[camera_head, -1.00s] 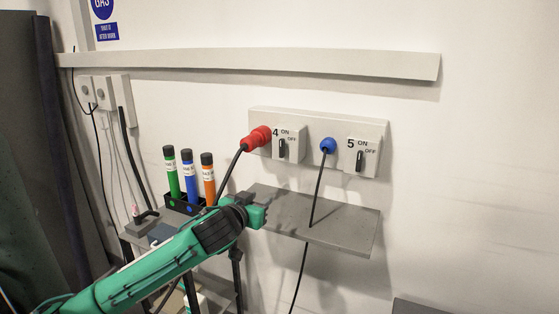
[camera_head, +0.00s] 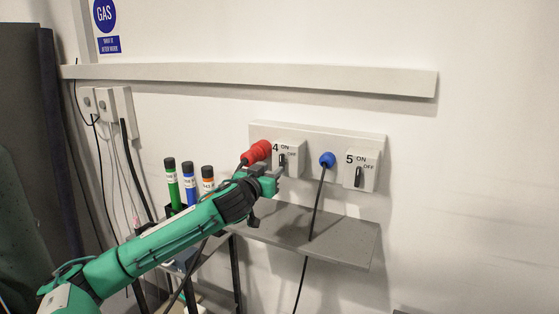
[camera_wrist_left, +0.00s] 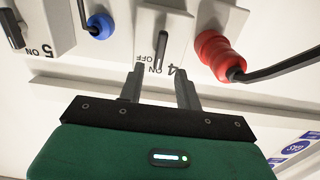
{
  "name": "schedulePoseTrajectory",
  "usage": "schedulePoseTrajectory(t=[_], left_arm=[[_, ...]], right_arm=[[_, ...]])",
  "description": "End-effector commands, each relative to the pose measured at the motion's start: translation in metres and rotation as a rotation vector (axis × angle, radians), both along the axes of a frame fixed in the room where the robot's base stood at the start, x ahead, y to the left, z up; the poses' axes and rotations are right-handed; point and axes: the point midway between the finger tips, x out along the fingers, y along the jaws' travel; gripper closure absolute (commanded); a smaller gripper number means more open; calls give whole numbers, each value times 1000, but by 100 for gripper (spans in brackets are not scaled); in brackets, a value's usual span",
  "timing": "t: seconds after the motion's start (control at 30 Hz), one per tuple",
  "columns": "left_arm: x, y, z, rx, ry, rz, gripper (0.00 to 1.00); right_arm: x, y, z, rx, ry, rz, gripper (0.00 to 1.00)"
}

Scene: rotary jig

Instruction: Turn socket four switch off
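Socket four's switch (camera_head: 282,160) is a dark upright lever on a white box marked 4, ON and OFF, on the wall panel. Its upper end is by the ON mark. The lever also shows in the left wrist view (camera_wrist_left: 160,53), where the labels are upside down. My left gripper (camera_head: 272,182) is just below and left of the switch box. In the left wrist view my left gripper's fingers (camera_wrist_left: 160,82) are apart with nothing between them, and the lever lies beyond the gap, apparently untouched. My right gripper is not in view.
A red plug (camera_head: 257,152) sits directly left of switch four, with its cable hanging down. A blue plug (camera_head: 327,160) and socket five's switch (camera_head: 358,177) are to the right. A grey shelf (camera_head: 340,246) juts out below. Marker pens (camera_head: 189,186) stand at left.

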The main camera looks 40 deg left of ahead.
Motion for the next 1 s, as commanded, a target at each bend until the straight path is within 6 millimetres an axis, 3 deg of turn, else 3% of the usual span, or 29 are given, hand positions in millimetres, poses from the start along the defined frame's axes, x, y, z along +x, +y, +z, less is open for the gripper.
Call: schedulePoseTrajectory(t=[0.5,1.0], left_arm=[[53,17,2,-1,0,2,65],[61,19,0,1,0,-1,67]], right_arm=[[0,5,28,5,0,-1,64],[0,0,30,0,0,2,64]])
